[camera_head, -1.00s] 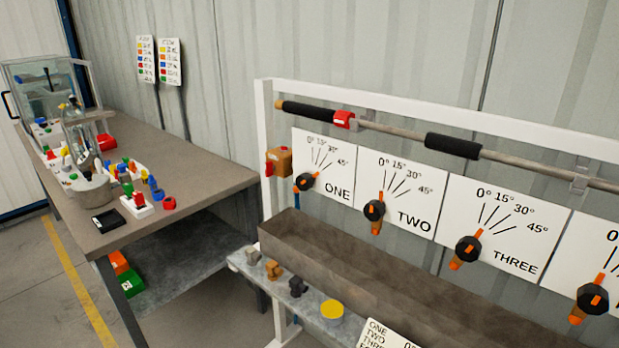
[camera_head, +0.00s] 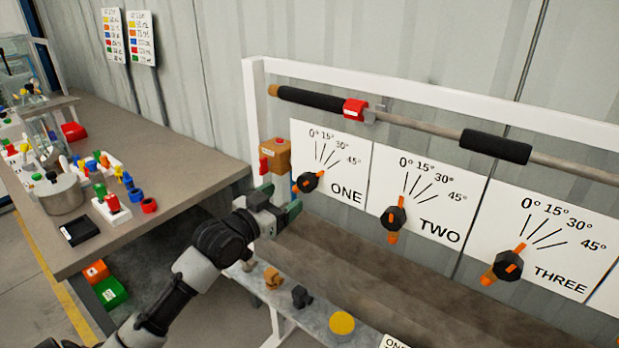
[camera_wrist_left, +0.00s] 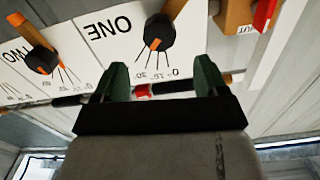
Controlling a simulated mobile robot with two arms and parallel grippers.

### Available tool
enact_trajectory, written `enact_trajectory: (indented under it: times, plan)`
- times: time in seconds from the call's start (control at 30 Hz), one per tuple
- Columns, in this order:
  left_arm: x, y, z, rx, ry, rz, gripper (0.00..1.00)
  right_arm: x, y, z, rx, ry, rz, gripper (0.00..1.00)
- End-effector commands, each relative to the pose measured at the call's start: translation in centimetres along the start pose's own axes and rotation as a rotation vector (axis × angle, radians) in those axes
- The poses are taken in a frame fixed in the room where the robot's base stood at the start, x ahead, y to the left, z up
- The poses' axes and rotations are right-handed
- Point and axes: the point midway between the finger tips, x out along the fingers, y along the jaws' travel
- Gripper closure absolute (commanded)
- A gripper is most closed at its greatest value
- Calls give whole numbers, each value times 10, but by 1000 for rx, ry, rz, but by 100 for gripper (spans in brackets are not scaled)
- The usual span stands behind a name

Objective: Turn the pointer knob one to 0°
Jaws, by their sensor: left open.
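Pointer knob one (camera_head: 307,182) is a black knob with an orange pointer on the white panel marked ONE (camera_head: 335,160), with marks at 0°, 15°, 30° and 45°. Its orange bar slants up to the right in the head view. My left gripper (camera_head: 280,207) is open and empty, just left of and below the knob and apart from it. In the left wrist view, the knob (camera_wrist_left: 158,35) shows upside down beyond the open fingers (camera_wrist_left: 160,82). My right gripper is not in view.
Knob two (camera_head: 394,217) and knob three (camera_head: 507,265) are to the right. An orange-brown box with a red lever (camera_head: 274,156) is close left of panel one. A pipe with black sleeves (camera_head: 400,125) runs above. A brown trough (camera_head: 350,265) lies below.

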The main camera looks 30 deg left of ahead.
Motion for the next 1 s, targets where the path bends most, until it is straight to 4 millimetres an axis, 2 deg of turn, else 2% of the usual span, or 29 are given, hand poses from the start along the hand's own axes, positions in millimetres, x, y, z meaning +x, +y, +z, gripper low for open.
enact_trajectory:
  times: [0.3, 0.5, 0.67, 0.9, 0.93, 1.0]
  plan:
    - [60, -1, -2, -2, 2, -2, 27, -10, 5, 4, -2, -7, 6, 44]
    - [87, 0, 0, -3, -1, -1, 27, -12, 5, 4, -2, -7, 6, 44]
    - [96, 0, 1, 0, -1, 0, 27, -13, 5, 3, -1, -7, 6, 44]
    - [97, 0, 1, 0, -2, 0, 27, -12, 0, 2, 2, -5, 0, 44]
    - [96, 0, 1, 0, -2, 0, 28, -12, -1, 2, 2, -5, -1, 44]
    - [96, 0, 1, 0, -2, 0, 39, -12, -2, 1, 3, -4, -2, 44]
